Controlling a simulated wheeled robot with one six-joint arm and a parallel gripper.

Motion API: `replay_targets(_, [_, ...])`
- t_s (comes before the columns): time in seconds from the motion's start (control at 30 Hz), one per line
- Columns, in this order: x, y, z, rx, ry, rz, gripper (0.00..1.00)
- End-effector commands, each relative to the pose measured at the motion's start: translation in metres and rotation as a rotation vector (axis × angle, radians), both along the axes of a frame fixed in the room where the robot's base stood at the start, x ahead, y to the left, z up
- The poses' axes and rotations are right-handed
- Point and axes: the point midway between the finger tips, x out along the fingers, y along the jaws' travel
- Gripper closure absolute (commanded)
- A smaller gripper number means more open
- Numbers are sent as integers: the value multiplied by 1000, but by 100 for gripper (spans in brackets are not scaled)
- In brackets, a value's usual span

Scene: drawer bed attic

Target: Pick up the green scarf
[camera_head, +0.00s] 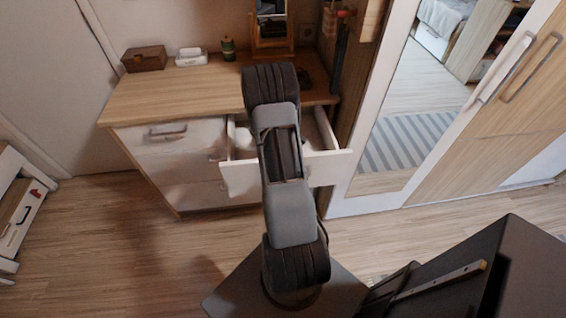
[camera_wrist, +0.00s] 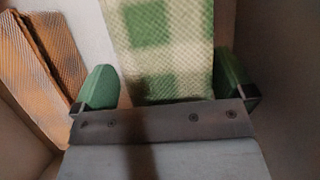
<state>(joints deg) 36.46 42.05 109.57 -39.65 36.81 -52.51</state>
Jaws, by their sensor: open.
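The green scarf (camera_wrist: 158,45), with green and cream checks, lies folded inside the drawer in the wrist view. My gripper (camera_wrist: 166,84) is open, with one green fingertip on each side of the scarf. The scarf's near end is hidden behind the gripper's body. I cannot tell whether the fingers touch the cloth. In the head view my arm reaches over the open white drawer (camera_head: 240,179) of the dresser and hides the gripper and the scarf.
An orange-brown textured folded item (camera_wrist: 32,70) lies left of the scarf, beside the left finger. Drawer walls are close on both sides. On the dresser top (camera_head: 170,93) stand a brown box (camera_head: 145,59), a white box (camera_head: 191,57), a green jar (camera_head: 228,49) and a mirror (camera_head: 272,25).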

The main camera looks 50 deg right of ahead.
Motion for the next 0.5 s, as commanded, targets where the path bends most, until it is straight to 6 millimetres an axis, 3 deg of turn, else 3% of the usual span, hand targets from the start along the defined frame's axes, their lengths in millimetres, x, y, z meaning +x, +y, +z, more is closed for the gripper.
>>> replay_targets(0.37, [-2, -3, -9, 0, -2, -1, 0])
replay_targets(0.5, [-2, -3, -9, 0, -2, -1, 12])
